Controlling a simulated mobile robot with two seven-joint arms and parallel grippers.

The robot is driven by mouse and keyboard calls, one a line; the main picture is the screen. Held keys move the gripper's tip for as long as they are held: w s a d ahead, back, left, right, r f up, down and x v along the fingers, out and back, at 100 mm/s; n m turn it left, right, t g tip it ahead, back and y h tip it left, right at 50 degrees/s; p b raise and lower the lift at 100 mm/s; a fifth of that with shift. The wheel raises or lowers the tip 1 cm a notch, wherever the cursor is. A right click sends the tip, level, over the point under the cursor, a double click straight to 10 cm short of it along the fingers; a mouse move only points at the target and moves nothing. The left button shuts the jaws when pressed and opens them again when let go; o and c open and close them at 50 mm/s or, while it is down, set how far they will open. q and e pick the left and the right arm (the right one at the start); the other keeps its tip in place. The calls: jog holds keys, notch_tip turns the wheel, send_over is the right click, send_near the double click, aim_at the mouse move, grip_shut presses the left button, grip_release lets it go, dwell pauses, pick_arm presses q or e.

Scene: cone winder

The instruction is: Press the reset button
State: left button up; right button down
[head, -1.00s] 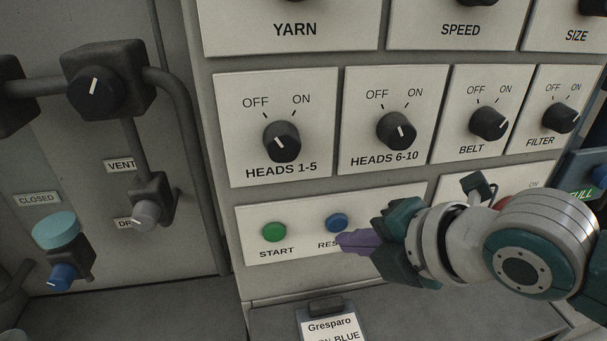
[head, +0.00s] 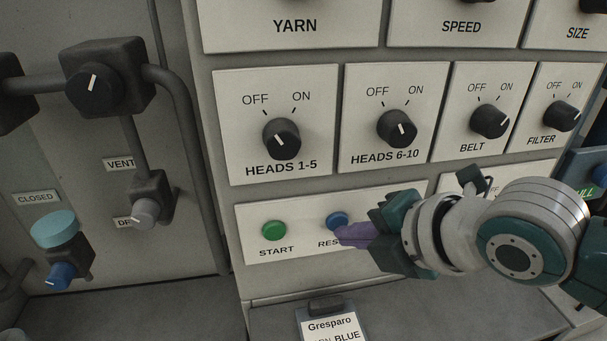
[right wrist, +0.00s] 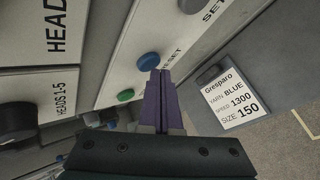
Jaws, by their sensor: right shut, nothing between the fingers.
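The blue reset button (head: 336,220) sits on a white plate (head: 290,252), right of the green start button (head: 274,230). My right gripper (head: 342,235) is shut and empty. Its purple fingertips overlap the lower edge of the blue button and part of its label in the head view. In the right wrist view the blue button (right wrist: 149,61) shows just beyond the fingertips (right wrist: 160,74), with the green button (right wrist: 125,95) to the left. I cannot tell whether the fingertips touch the button. My left gripper is not in view.
Rotary knobs for heads 1-5 (head: 282,139), heads 6-10 (head: 397,129), belt (head: 490,121) and filter (head: 562,116) stick out above. A card holder (head: 326,306) stands below the plate. Pipes and valves (head: 107,80) are at the left.

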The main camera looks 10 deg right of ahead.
jog(key=shift+w, duration=0.4)
dwell(0.6)
jog(key=shift+s, duration=0.1)
jog(key=shift+s+p, duration=0.5)
jog(key=shift+s, duration=0.2)
jog(key=s+p, duration=0.3)
jog(key=s, duration=0.2)
jog(key=shift+d, duration=0.1)
